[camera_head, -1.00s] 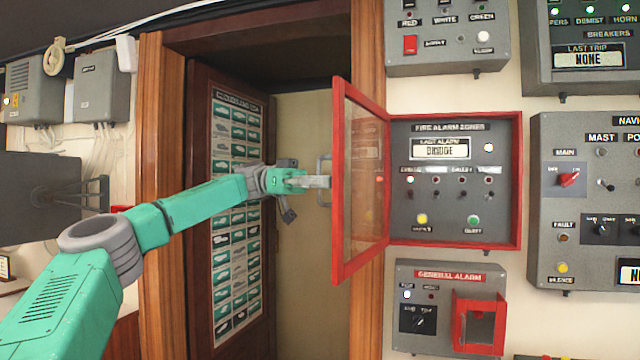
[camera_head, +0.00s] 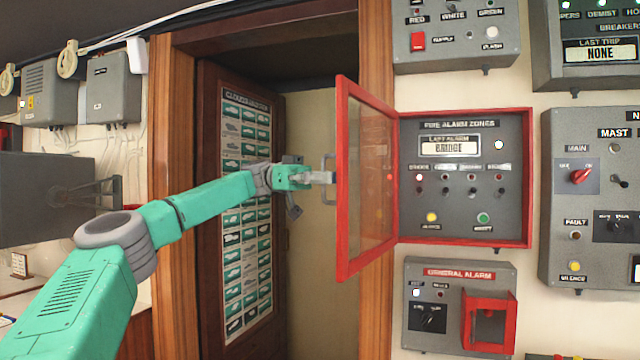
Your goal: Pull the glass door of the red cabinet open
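The red cabinet (camera_head: 527,180) is on the wall right of the doorway, with a grey fire alarm panel (camera_head: 462,205) inside. Its red-framed glass door (camera_head: 368,180) stands wide open, hinged at the cabinet's left side and swung out toward me. A grey handle (camera_head: 327,192) sticks out from the door's outer face near the free edge. My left gripper (camera_head: 322,178) comes in from the left, its fingers together at the handle. The fingertips overlap the handle and appear closed on it. My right gripper is out of view.
A dark wooden doorway (camera_head: 175,200) with a chart-covered door (camera_head: 247,215) lies behind my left arm. A general alarm box (camera_head: 460,300) sits below the cabinet. Other grey panels (camera_head: 590,200) are to the right and above. Grey boxes (camera_head: 113,88) hang at the left.

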